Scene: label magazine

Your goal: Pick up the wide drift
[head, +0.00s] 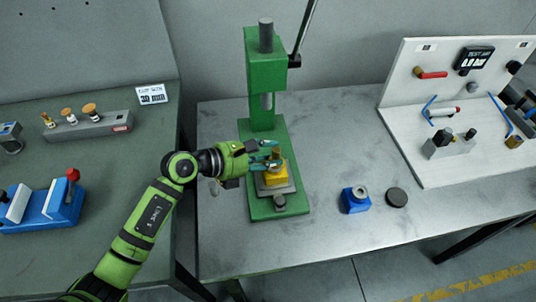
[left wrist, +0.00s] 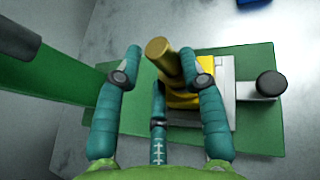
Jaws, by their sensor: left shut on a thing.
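My left gripper (head: 270,154) has teal fingers and reaches in over the green press base. In the left wrist view its fingers (left wrist: 164,66) stand on both sides of a brass cylinder (left wrist: 158,48), which is closer to the right-hand finger. The gripper is shut on this cylinder. In the head view the cylinder (head: 276,153) shows just above a yellow block (head: 275,172); the block also shows in the left wrist view (left wrist: 183,99). Whether the cylinder touches the block is hidden. Three brass-headed pieces stand in a grey rack (head: 95,128); the rightmost (head: 90,109) has the widest head. My right gripper is not in view.
The green press (head: 265,75) rises behind my gripper, with its lever up to the right. A blue block (head: 355,200) and a dark disc (head: 397,197) lie to the right. A blue fixture (head: 45,208) and a card (head: 152,94) are on the left bench. The table's front right is clear.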

